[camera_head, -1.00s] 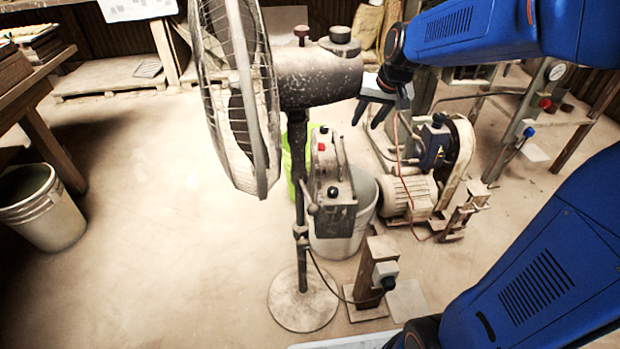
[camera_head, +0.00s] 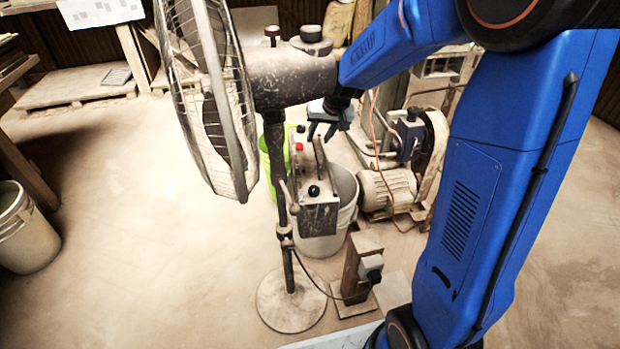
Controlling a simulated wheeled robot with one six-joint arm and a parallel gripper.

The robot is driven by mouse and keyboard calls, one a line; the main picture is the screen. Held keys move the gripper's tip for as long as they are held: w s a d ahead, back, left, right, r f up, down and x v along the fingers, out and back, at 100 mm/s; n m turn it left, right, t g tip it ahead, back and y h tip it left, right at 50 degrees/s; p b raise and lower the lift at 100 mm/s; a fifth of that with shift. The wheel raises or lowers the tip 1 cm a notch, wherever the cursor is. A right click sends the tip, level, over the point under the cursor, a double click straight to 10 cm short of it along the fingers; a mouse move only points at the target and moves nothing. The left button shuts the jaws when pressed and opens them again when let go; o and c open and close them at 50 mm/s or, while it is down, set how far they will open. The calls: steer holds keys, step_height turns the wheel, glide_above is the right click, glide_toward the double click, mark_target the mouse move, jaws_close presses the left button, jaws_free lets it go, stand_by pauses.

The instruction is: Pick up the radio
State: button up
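I cannot pick out a radio for certain. A dusty dark box (camera_head: 319,217) with a red knob, a black knob and a bar like a handle shows beside the fan pole, in front of the white bucket. I cannot tell whether it is fixed to the pole. My gripper (camera_head: 321,137) points down just above the upper part of this box in the picture. Its dark fingers are apart, with nothing seen between them. How far it is from the box in depth is unclear.
A big floor fan (camera_head: 207,95) stands close on the left, its pole (camera_head: 280,200) on a round base. Behind the box are a white bucket (camera_head: 345,205) and a green bin (camera_head: 265,160). A motor (camera_head: 388,188) stands to the right.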

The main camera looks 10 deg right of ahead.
mark_target(316, 144)
steer(key=shift+x, duration=3.05)
steer(key=shift+s+d+f, duration=0.1)
steer(key=shift+f, duration=0.25)
jaws_close()
steer(key=shift+r, duration=0.1)
